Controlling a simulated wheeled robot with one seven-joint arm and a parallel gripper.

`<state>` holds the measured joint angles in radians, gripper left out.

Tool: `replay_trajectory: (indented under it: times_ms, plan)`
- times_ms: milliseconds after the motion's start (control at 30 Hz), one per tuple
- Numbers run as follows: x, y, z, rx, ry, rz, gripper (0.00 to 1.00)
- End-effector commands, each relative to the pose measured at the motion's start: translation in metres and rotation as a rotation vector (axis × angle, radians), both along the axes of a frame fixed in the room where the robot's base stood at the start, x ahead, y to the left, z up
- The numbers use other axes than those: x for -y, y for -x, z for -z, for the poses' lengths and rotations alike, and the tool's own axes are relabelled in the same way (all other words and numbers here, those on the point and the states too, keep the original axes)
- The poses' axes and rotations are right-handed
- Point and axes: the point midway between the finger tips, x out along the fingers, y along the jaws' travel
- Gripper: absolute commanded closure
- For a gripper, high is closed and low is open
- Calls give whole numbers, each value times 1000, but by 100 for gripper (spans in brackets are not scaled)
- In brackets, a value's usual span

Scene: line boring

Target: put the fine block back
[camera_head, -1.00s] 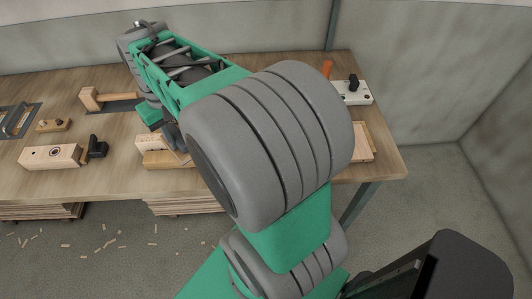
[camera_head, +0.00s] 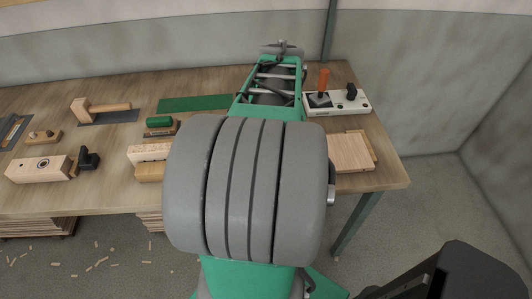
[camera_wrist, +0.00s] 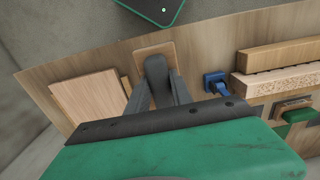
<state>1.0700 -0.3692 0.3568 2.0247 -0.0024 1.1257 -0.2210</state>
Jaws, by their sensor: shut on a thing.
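My gripper (camera_wrist: 155,68) is shut on a small block with a tan wooden edge (camera_wrist: 169,47), which I take for the fine block. Its middle is covered by my fingers, and no label can be read. It is over or near the bench, beside a pale wooden board (camera_wrist: 90,103); whether it touches the bench I cannot tell. In the head view my gripper and this block are hidden behind my arm. A second block with a green top (camera_head: 159,123) rests on the bench left of my arm; it also shows in the wrist view (camera_wrist: 299,114).
The pale board (camera_head: 352,152) lies at the bench's right end. Behind it is a white base (camera_head: 357,104) with an orange handle and black knob. Wood strips (camera_head: 150,153), a green mat (camera_head: 195,103) and a mallet (camera_head: 105,106) lie leftward. A blue tool (camera_wrist: 215,83) is near my gripper.

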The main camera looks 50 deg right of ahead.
Motion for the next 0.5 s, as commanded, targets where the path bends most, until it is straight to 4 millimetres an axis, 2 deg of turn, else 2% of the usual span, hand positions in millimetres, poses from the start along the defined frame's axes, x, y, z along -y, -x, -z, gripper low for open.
replay_trajectory:
  times_ms: [33,200,400,500]
  plan:
    - [4,-14,5,-4,-6,-5,100]
    - [15,-40,44,-3,-3,-1,100]
    - [22,-56,67,-2,-2,0,100]
    - [21,-55,86,-2,-2,2,100]
